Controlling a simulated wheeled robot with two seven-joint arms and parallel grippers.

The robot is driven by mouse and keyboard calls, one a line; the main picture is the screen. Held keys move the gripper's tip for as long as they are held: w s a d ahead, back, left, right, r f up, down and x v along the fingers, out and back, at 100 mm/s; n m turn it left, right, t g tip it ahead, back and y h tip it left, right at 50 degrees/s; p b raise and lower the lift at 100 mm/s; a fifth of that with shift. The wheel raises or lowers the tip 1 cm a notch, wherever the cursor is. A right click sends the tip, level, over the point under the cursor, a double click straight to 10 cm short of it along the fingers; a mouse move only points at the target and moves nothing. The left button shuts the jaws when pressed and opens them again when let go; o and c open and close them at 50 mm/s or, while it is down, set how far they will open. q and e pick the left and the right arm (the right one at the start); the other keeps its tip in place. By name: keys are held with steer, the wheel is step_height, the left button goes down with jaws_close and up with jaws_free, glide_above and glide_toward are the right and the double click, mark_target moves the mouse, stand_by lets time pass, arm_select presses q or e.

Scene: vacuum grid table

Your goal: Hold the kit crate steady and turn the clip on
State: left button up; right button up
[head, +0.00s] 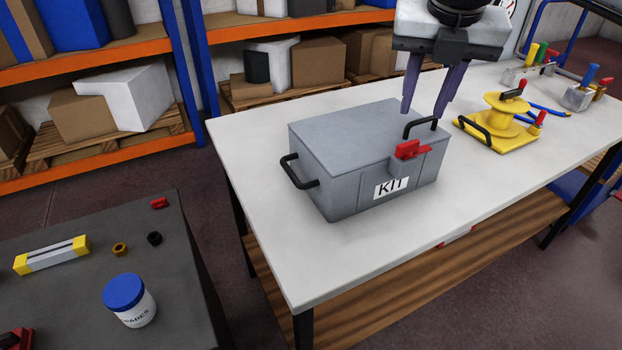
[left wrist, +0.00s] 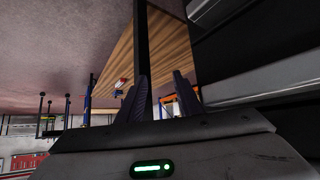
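The grey kit crate (head: 340,150) stands on the white table with its lid closed and a KIT label (head: 391,187) on its front. A red clip (head: 408,149) sits at the top of the front side, its lever pointing right. The crate has a black handle at the left end (head: 298,171) and another at the right end (head: 421,126). My right gripper (head: 423,113) points down, open and empty, above the right end near that handle. My left gripper is outside the head view. In the left wrist view (left wrist: 160,76) its fingers are apart with nothing seen between them.
The white table (head: 270,225) is clear in front of the crate. A yellow spool fixture (head: 503,125) stands to its right, with coloured-handled items beyond. A dark bench (head: 75,290) at the lower left holds a blue-lidded jar (head: 127,298) and small parts. Shelving stands behind.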

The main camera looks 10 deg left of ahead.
mark_target(289, 174)
arm_select(q)
steer(key=w+a+r+n+t+y, duration=0.1)
steer(key=w+a+r+t+y, duration=0.15)
steer(key=w+r, duration=0.7)
steer(key=w+a+r+n+t+y, duration=0.1)
steer(key=w+r+t, duration=0.4)
steer(key=r, duration=0.7)
steer(key=w+d+r+n, duration=0.1)
steer(key=n, duration=0.1)
steer(key=w+d+r+n+g+y, duration=0.1)
steer(key=w+d+n, duration=0.1)
steer(key=n, duration=0.1)
steer(key=w+d+r+n, duration=0.1)
steer(key=w+n, duration=0.1)
steer(key=shift+d+n+g+y, duration=0.25)
steer(key=shift+d+n, duration=0.15)
steer(key=w+d+r+n+y, duration=0.2)
steer(key=d+r+n, duration=0.3)
steer(key=n, duration=0.3)
steer(key=x, duration=1)
steer(key=shift+s+a+f, duration=0.15)
steer(key=shift+a+f, duration=0.05)
steer(key=shift+a, duration=0.05)
jaws_close()
